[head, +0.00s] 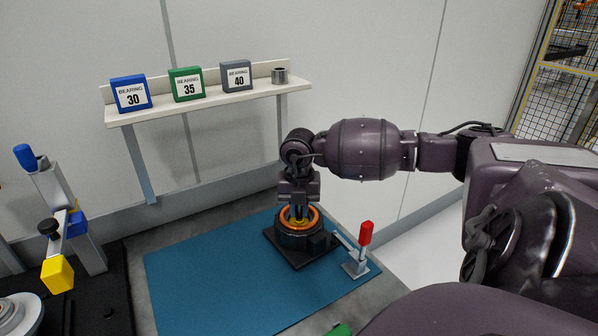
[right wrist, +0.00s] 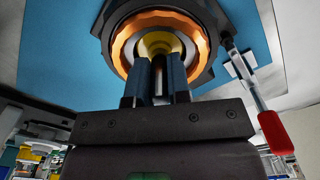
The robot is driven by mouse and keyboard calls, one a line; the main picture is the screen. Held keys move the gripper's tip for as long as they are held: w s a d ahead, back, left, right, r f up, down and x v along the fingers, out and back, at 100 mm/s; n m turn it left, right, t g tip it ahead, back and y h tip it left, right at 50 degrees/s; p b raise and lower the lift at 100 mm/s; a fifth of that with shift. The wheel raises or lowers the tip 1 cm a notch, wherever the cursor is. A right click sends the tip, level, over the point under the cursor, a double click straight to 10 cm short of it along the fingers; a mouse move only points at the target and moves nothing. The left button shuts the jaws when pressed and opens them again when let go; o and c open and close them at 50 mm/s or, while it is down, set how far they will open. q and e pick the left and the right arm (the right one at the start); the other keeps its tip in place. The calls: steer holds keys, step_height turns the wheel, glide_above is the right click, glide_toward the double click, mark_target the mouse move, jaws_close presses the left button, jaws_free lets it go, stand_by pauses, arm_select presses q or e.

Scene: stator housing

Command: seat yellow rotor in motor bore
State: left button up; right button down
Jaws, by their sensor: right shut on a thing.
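The motor (head: 297,241) is a dark round housing with an orange winding ring around its bore, on a black base plate on the blue mat. My right gripper (head: 299,211) points down over the bore and is shut on the yellow rotor (head: 299,222). In the right wrist view, the gripper's fingers (right wrist: 160,78) clasp the shaft of the yellow rotor (right wrist: 155,43), which lies within the orange ring (right wrist: 122,50) of the motor. The fingers hide part of the rotor, so its exact depth in the bore cannot be told. My left gripper is not in view.
A red-handled toggle clamp (head: 362,243) stands close to the motor's right. The blue mat (head: 200,290) is clear at left. A wall shelf (head: 215,95) carries blue, green and grey bearing boxes and a small metal ring. A fixture with a yellow block (head: 57,274) stands at far left.

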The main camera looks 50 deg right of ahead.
steer(key=c, duration=0.7)
jaws_free()
stand_by(0.3)
steer(key=shift+c, duration=0.5)
steer(key=shift+o, duration=0.9)
steer(key=shift+p, duration=0.3)
stand_by(0.9)
